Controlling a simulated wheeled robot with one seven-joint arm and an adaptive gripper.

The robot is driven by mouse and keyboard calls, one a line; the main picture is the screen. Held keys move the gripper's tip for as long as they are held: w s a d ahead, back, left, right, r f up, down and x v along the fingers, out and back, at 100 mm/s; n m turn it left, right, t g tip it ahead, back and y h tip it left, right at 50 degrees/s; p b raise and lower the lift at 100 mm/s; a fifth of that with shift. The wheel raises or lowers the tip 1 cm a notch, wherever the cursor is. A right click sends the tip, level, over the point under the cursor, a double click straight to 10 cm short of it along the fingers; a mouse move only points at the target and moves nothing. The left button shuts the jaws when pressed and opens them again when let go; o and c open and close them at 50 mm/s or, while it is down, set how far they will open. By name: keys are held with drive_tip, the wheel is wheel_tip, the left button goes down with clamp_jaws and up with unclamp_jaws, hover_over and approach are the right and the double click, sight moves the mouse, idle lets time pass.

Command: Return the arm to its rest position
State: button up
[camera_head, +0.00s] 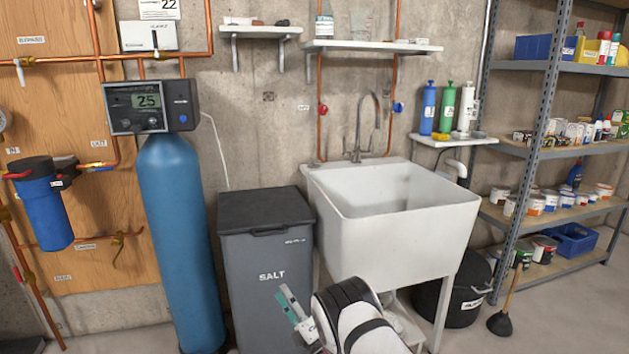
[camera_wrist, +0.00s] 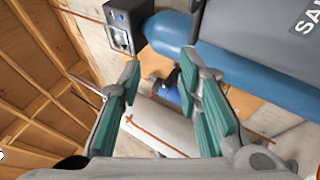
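My gripper (camera_head: 289,302) shows at the bottom middle of the head view, with teal finger pads and a white and black arm behind it. It is in front of the lower part of the grey salt bin (camera_head: 262,300); whether it touches the bin cannot be told. In the wrist view my gripper (camera_wrist: 160,70) has its two teal-padded fingers spread well apart, with nothing held between them. Much of my arm lies outside the head view.
A blue water softener tank (camera_head: 180,235) stands left of the bin. A white utility sink (camera_head: 400,225) stands to the right, with a black bucket (camera_head: 465,295) and a plunger (camera_head: 502,318) beyond. Metal shelving (camera_head: 545,150) fills the right side. Some floor is bare at lower right.

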drive_tip(key=w+d+r+m+h, duration=0.3)
drive_tip(key=w+r+m+h, duration=0.15)
drive_tip(key=r, duration=0.25)
drive_tip(key=w+d+r+m+h, duration=0.3)
drive_tip(key=w+r, duration=0.3)
drive_tip(key=r, duration=0.1)
drive_tip(key=s+d+r+m+g+h, duration=0.5)
drive_tip(key=d+r+m, duration=0.3)
drive_tip(key=d+r, duration=0.35)
drive_tip(key=s+d+r+m+g+h, duration=0.2)
drive_tip(key=s+d+r+m, duration=0.15)
drive_tip(key=s, duration=0.75)
drive_tip(key=s+d+r+m+g+h, duration=0.1)
drive_tip(key=s+d+r+m+g, duration=0.2)
drive_tip(key=s, duration=0.8)
drive_tip(key=s+d+f+m+g, duration=0.1)
drive_tip(key=s+f+m+g, duration=0.2)
drive_tip(key=s, duration=1.5)
drive_tip(key=s+d+f+m+g, duration=0.1)
drive_tip(key=s+d+m+g, duration=0.2)
drive_tip(key=s, duration=1.4)
wheel_tip(320, 180, up, 16)
drive_tip(key=a+t+p, duration=0.1)
drive_tip(key=t+p, duration=0.1)
drive_tip(key=p, duration=1.2)
drive_tip(key=shift+w+m+t+p, duration=0.2)
drive_tip(key=shift+m+t+p, duration=0.1)
drive_tip(key=shift+m+p, duration=0.1)
drive_tip(key=shift+h, duration=0.25)
